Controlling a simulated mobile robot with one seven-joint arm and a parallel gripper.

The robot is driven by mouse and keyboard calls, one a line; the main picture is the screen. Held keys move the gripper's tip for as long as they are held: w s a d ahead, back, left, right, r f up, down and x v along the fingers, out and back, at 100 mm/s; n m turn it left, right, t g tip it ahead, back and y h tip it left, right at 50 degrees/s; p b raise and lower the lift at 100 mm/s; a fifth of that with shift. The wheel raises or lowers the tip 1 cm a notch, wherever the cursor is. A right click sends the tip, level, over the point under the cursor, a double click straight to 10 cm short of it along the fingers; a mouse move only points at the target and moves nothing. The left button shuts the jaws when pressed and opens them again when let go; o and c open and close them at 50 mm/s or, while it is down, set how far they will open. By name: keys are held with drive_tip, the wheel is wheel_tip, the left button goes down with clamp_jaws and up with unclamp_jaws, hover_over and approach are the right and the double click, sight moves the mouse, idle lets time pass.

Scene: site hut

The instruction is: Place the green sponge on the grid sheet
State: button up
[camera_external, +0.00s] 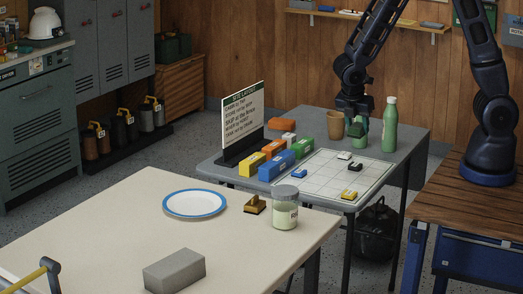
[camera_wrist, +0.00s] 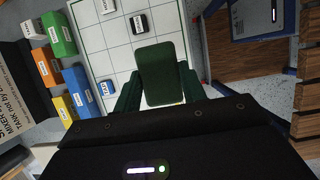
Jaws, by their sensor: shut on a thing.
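My gripper (camera_external: 353,106) points down over the back part of the grey table and is shut on the green sponge (camera_external: 361,129). In the wrist view the sponge (camera_wrist: 162,70) sits between the fingers of my gripper (camera_wrist: 157,93), with the grid sheet (camera_wrist: 102,45) behind it. The white grid sheet (camera_external: 322,178) lies flat on the grey table. It bears several small blocks: a white-topped one (camera_external: 344,155), a black one (camera_external: 356,166), a blue one (camera_external: 298,174) and a yellow-and-black one (camera_external: 349,195). The sponge's underside is hidden in the wrist view.
Large blue (camera_external: 277,166), yellow (camera_external: 252,163) and green (camera_external: 302,147) blocks stand left of the sheet by a sign (camera_external: 243,117). A cream table (camera_external: 120,220) with a plate and jar is in front.

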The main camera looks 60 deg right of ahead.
wheel_tip(320, 180, down, 16)
drive_tip(key=shift+f, duration=0.2)
idle(0.7)
drive_tip(key=shift+f, duration=0.1)
drive_tip(key=o, duration=0.9)
drive_tip(key=shift+o, duration=0.2)
